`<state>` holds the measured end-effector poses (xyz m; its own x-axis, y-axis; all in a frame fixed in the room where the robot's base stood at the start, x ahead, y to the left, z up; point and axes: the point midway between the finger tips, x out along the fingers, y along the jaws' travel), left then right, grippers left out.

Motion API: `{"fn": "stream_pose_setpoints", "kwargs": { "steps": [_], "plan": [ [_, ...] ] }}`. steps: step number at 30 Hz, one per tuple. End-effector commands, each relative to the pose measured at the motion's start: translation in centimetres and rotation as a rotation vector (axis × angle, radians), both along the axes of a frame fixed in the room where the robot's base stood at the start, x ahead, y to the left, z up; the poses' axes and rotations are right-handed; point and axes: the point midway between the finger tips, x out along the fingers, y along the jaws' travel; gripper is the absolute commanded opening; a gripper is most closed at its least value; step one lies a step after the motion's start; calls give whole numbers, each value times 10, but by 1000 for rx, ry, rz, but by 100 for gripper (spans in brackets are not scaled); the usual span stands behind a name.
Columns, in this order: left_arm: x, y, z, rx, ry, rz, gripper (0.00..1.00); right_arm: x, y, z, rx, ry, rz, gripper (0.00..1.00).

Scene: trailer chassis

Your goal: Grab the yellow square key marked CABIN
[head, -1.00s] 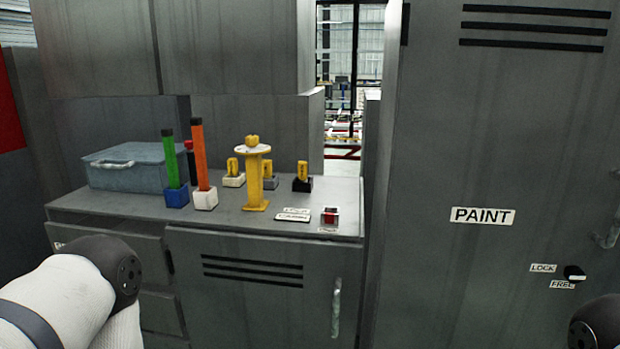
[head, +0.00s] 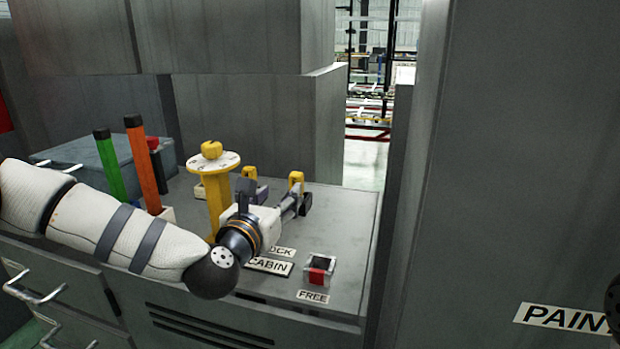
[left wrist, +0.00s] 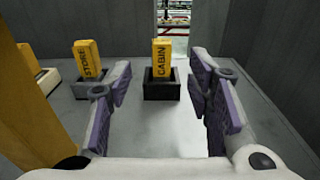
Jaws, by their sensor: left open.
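The yellow key marked CABIN (left wrist: 162,58) stands upright in a black holder (left wrist: 160,90) on the cabinet top. In the left wrist view it is ahead, between the two fingers in the picture. In the head view the yellow key (head: 296,179) shows just beyond my left gripper (head: 291,205), which partly hides the holder. My left gripper (left wrist: 160,80) is open and empty, its purple-padded fingers on either side and short of the key. My right gripper is not in view.
A yellow key marked STORE (left wrist: 87,60) stands left of it. A yellow post with a round dial (head: 214,180), green (head: 110,168) and orange (head: 147,165) sticks and a grey box (head: 75,160) are nearby. A red switch (head: 319,272) sits in front. A wall stands behind.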

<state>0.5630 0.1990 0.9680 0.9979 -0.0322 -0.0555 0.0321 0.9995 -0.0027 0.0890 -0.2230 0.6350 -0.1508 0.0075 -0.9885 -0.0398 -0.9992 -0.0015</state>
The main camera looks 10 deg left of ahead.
Motion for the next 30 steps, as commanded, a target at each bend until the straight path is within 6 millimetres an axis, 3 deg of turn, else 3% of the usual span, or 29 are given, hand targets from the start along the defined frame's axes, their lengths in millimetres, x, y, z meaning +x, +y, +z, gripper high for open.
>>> {"fn": "stream_pose_setpoints", "kwargs": {
  "steps": [7,19,27,30],
  "plan": [
    [48,-2,-7,3,5,1,47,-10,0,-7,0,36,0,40],
    [113,-6,-11,4,6,-1,47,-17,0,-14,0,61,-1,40],
    [120,-6,-8,3,3,-2,47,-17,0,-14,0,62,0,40],
    [120,-6,-8,3,3,-2,26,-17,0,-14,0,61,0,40]
  ]
}}
